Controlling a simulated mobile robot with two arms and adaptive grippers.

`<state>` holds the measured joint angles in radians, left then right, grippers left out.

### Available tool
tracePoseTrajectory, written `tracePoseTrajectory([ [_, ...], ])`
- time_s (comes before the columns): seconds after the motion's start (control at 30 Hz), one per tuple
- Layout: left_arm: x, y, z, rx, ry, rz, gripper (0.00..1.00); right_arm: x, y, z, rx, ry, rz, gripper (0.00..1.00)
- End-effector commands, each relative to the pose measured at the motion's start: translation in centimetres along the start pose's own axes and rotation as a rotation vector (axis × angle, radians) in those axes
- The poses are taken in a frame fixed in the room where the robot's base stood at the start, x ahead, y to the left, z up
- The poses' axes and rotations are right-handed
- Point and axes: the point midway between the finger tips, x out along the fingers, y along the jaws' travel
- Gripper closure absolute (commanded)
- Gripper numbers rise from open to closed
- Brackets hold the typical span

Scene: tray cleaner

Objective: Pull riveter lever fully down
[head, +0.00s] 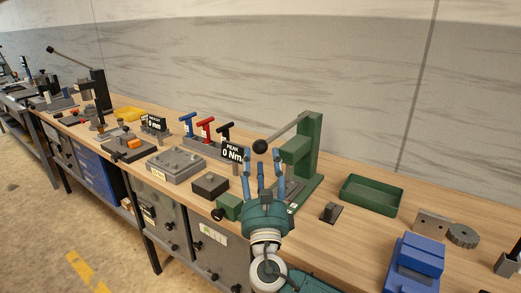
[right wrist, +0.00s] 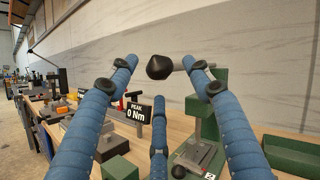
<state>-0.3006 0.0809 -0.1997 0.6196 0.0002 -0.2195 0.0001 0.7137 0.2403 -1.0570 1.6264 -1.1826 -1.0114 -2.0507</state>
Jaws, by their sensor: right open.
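The riveter is a green upright press (head: 308,145) on the bench, right of the head view's middle. Its grey lever (head: 283,131) slopes down to the left from the top and ends in a black ball knob (head: 260,147). My right gripper (head: 264,165) has three blue fingers, spread open and empty, just below and in front of the knob. In the right wrist view the knob (right wrist: 160,67) shows between the two upper fingertips, and the green press (right wrist: 209,118) is partly hidden behind the right finger. I see no clear contact with the knob. My left gripper is out of view.
A green tray (head: 371,194) lies right of the riveter, with a blue device (head: 415,262) nearer the front. A torque display (head: 232,153) and red and blue T-handled tools (head: 205,128) stand to the left. A small dark block (head: 210,184) and a green vise (head: 229,206) sit near the bench edge.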

Motion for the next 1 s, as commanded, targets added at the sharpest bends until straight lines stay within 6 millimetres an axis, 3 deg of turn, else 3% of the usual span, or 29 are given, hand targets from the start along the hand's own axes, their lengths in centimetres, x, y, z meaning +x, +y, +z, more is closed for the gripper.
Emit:
tracePoseTrajectory([
  [0.1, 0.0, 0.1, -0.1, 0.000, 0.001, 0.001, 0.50, -2.7, 0.1, -0.1, 0.002, 0.003, 0.002, 0.50],
  [0.3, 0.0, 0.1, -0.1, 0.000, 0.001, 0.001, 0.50, -5.6, 0.0, -0.1, 0.000, 0.002, 0.001, 0.50],
  [0.7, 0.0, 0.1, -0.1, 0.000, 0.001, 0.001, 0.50, -6.6, 0.0, -0.1, -0.001, 0.000, -0.001, 0.50],
  [0.87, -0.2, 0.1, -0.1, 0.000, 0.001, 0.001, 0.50, -5.8, -0.5, -1.0, 0.054, 0.038, -0.001, 0.80],
  [0.97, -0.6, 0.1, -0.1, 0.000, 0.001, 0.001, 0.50, -4.1, -1.7, -3.7, 0.217, 0.146, -0.007, 1.00],
  [1.0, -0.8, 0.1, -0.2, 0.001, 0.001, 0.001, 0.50, -3.2, -2.3, -5.2, 0.319, 0.210, -0.015, 1.00],
])
